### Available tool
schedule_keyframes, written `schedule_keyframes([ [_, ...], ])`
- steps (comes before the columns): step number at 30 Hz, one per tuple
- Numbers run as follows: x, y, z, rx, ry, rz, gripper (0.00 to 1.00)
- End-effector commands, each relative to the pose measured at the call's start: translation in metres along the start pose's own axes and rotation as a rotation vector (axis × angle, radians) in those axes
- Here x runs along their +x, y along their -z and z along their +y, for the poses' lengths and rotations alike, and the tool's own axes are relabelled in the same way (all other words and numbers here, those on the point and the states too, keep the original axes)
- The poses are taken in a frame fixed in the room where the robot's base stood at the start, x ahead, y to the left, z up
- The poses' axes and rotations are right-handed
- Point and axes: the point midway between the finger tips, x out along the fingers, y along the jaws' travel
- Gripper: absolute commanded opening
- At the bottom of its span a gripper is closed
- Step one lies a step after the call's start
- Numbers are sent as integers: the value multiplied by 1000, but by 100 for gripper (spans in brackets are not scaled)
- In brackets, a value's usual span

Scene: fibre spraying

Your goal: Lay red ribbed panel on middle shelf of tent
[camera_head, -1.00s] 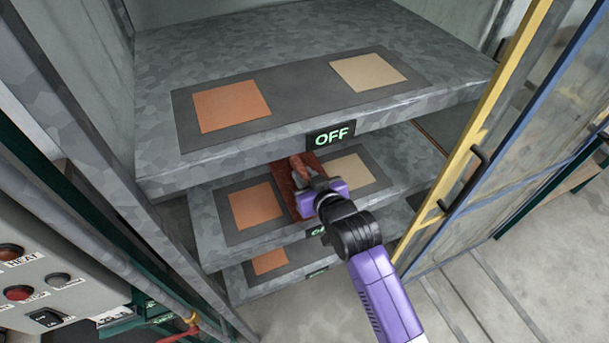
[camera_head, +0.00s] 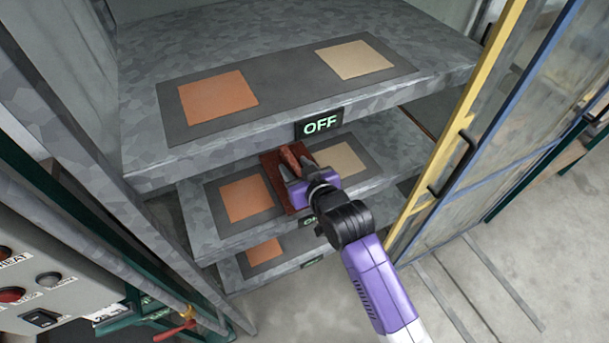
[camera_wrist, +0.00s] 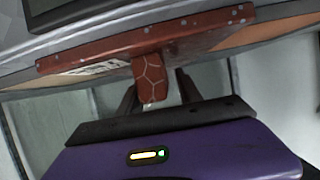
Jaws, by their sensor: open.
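The red panel (camera_head: 273,178) lies on the middle shelf (camera_head: 205,216) of the tent, between an orange square and a beige square. My gripper (camera_head: 291,170) is at the shelf's front edge, open, with its fingers by the panel's raised rib. In the wrist view the panel (camera_wrist: 100,57) shows edge-on, with a red rib or handle (camera_wrist: 150,80) sticking out toward the gripper (camera_wrist: 156,88). The fingers stand on either side of this rib, apart from each other.
A lower shelf (camera_head: 235,272) is below. A yellow-framed glass door (camera_head: 470,100) stands open at right. A control box (camera_head: 50,285) is at lower left.

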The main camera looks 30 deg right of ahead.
Motion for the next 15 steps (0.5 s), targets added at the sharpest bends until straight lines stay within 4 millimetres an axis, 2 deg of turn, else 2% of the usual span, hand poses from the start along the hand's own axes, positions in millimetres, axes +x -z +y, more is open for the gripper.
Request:
schedule_keyframes([
  [15,-93,-2,-1,0,1,-1,42],
])
